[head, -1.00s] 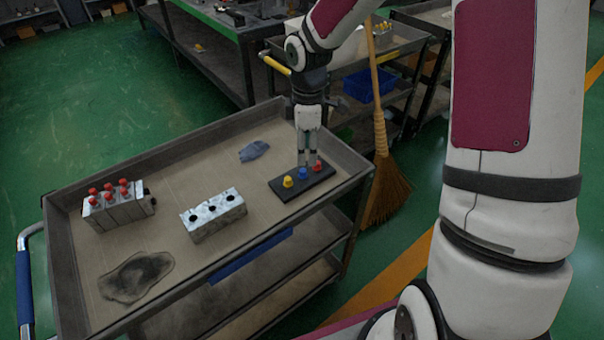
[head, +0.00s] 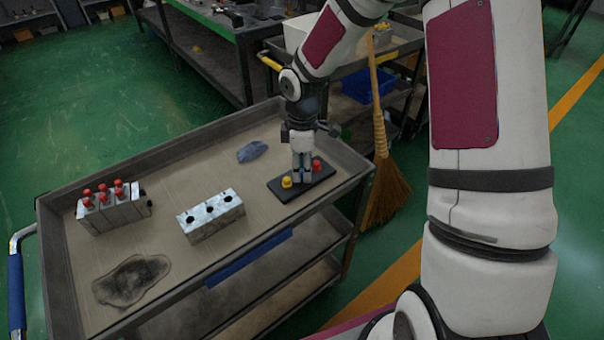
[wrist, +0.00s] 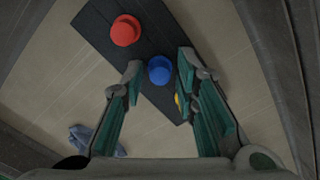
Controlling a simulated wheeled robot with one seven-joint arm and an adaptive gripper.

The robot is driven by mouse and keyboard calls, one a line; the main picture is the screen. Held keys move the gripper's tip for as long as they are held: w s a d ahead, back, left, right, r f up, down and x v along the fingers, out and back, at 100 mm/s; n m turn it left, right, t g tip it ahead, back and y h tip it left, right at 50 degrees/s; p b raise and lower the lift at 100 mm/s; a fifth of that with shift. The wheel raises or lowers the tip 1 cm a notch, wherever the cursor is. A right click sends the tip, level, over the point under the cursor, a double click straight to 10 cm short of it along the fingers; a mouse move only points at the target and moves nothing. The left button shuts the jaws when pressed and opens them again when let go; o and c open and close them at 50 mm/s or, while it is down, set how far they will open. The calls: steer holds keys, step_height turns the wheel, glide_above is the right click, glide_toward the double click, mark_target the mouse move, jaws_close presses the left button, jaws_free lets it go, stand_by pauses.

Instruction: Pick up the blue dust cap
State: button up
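The blue dust cap (wrist: 160,70) sits on a black plate (wrist: 93,28) between a red cap (wrist: 126,30) and a yellow cap. In the wrist view it lies between my open fingertips (wrist: 160,75), with a gap on the left side and the right fingertip close to it. In the head view my gripper (head: 302,178) points down at the plate and hides the blue cap. The yellow cap (head: 287,181) is to its left and the red cap (head: 316,165) to its right. In the wrist view the right finger mostly covers the yellow cap.
The cart tray (head: 150,268) has raised rims. A metal block with dark holes (head: 212,214) stands left of the plate. A block with several red caps (head: 113,207) is farther left. A blue-grey rag (head: 252,151) lies behind. A broom (head: 384,190) stands beside the cart.

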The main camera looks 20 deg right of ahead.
steer(key=c, duration=0.4)
steer(key=shift+o, duration=0.2)
